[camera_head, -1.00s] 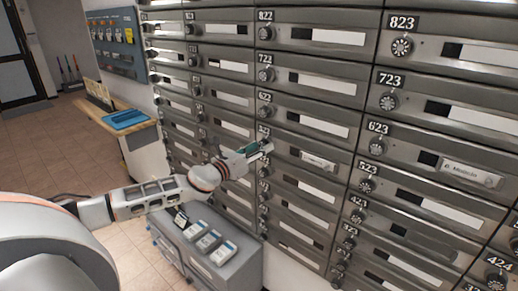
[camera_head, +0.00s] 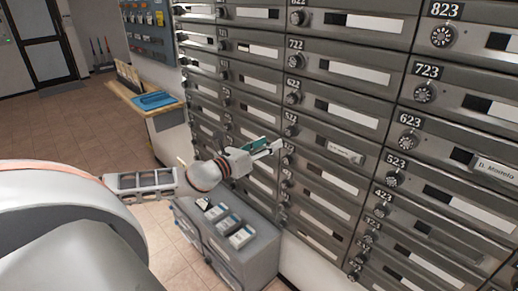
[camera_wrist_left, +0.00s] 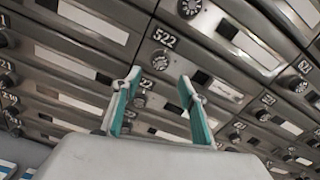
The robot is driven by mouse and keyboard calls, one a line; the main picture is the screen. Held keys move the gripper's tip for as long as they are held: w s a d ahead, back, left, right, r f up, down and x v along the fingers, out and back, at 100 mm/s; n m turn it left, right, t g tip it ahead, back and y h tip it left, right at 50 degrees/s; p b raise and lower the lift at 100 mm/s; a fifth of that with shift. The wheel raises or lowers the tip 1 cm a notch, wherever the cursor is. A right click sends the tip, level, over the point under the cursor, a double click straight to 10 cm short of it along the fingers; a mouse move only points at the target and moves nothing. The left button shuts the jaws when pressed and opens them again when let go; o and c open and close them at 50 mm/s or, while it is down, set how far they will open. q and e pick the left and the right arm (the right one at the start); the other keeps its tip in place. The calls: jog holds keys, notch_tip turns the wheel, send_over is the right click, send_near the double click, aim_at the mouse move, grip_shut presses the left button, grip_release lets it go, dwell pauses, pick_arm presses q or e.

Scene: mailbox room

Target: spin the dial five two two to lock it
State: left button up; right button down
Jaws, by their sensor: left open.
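The dial of mailbox 522 (camera_wrist_left: 160,60) is a round knob below its number plate in the left wrist view. In the head view the 522 dial (camera_head: 290,131) is on the mailbox wall, just above and right of my left fingertips. My left gripper (camera_head: 275,147) is open, with its teal-lined fingers pointing at the wall. In the left wrist view the open fingers (camera_wrist_left: 159,78) stand on either side below the 522 dial, with nothing between them; I cannot tell how far off the dial is. My right gripper is not in view.
Mailbox doors with similar dials surround it, including 622 (camera_head: 293,98) above and 523 (camera_head: 394,179) to the right. A low grey cabinet (camera_head: 262,262) stands under my left arm. A wooden shelf with a blue tray (camera_head: 153,100) is at left; open floor lies beyond.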

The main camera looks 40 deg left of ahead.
pick_arm(q)
jog(key=shift+s+a, duration=0.2)
jog(key=shift+s, duration=1.6)
jog(key=s+d+f+n+g+y, duration=0.15)
jog(key=s+d+f+n, duration=0.3)
jog(key=f+n, duration=0.55)
jog(key=s+d+f+n+g, duration=0.3)
jog(key=s+f+n, duration=0.25)
jog(key=f, duration=0.85)
jog(key=s+d+f+n+g+h, duration=0.1)
jog(key=s+d+f+n+g, duration=0.2)
jog(key=s+d+f+n, duration=1)
jog(key=s+d+n, duration=0.1)
jog(key=s+d, duration=0.1)
jog(key=d, duration=0.2)
jog(key=shift+n+h, duration=0.35)
jog(key=shift+w, duration=0.1)
